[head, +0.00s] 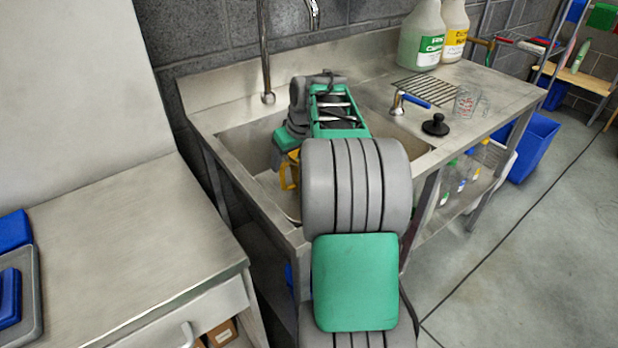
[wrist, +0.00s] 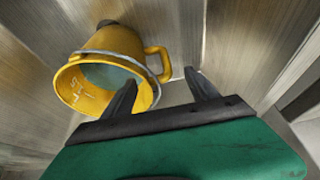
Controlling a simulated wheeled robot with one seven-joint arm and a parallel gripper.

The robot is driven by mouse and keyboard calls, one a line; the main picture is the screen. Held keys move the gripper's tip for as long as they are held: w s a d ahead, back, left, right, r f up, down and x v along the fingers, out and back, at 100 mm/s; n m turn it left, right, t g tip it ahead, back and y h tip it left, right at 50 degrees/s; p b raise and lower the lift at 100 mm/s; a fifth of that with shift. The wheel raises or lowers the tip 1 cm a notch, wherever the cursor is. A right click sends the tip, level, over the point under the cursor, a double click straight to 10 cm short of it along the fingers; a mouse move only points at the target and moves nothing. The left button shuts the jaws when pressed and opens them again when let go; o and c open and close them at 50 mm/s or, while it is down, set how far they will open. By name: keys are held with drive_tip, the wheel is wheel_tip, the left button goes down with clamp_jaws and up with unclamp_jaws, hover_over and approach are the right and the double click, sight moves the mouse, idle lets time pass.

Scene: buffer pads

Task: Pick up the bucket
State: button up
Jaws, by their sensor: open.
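A yellow bucket (wrist: 115,42) with a side handle (wrist: 163,62) is in the sink (head: 237,140). In the wrist view it is at upper left, its open mouth toward the lower left and its inside bluish-grey. In the head view only part of the bucket (head: 291,172) shows beside my arm, which hides the rest. My gripper (wrist: 160,78) is open and empty. Its left finger overlaps the bucket's right side in the picture, and the handle appears just beyond the gap between the fingertips. I cannot tell whether a finger touches it.
A faucet (head: 265,60) rises behind the sink. To its right the counter holds two large bottles (head: 422,40), a black plunger-like object (head: 436,125), a blue-handled tool (head: 412,98) and a clear measuring cup (head: 466,104). A steel table (head: 130,240) stands at left. Sink walls surround my gripper.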

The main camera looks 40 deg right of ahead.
drive_tip(key=b, duration=0.1)
hover_over(287, 186)
wheel_tip(287, 186, down, 6)
drive_tip(key=shift+r, duration=0.1)
drive_tip(key=shift+c, duration=0.5)
clamp_jaws()
